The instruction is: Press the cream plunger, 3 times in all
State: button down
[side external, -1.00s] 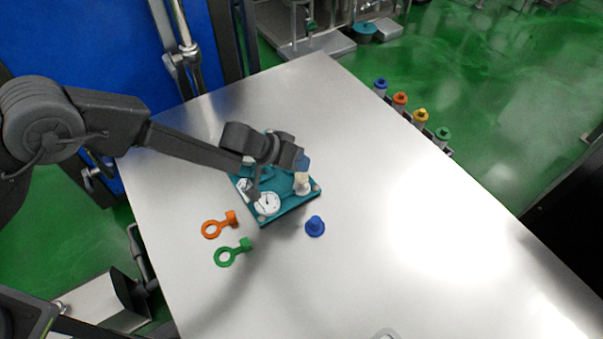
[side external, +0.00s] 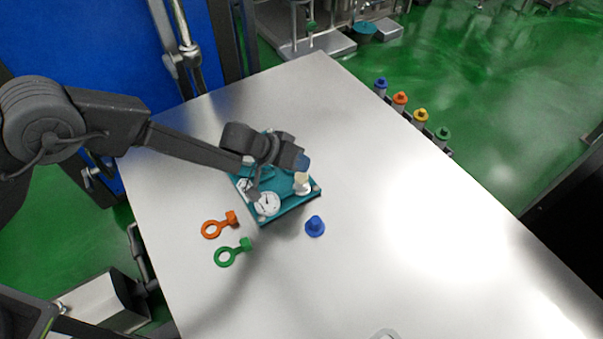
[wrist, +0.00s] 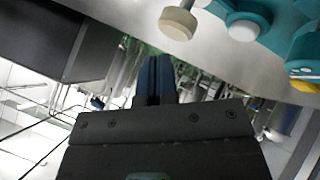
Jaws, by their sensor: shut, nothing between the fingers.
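The cream plunger (side external: 302,179) stands at the right corner of a teal panel (side external: 292,208) on the table. In the wrist view its round cream head (wrist: 178,23) shows at the top, on a thin stem. My gripper (side external: 303,163) is over the panel's far right part, close to the plunger in the side view. Its dark blue fingers (wrist: 155,70) are together with nothing between them. In the wrist view a gap shows between the fingertips and the plunger head. My wrist hides part of the panel.
A white dial (side external: 267,203) is on the panel's near corner. An orange ring-shaped piece (side external: 213,228), a green one (side external: 227,256) and a blue knob-like piece (side external: 315,227) lie in front. Several coloured-top pieces (side external: 400,99) line the table's right edge. The table's right side is clear.

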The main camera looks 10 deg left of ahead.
aim_at(300, 174)
jog(key=shift+f, duration=0.1)
jog(key=shift+f, duration=0.35)
jog(key=shift+f, duration=1.1)
dwell(1.0)
dwell(0.4)
jog(key=shift+r, duration=1.5)
jog(key=shift+r, duration=0.1)
jog(key=shift+r, duration=2.45)
jog(key=shift+r, duration=1.9)
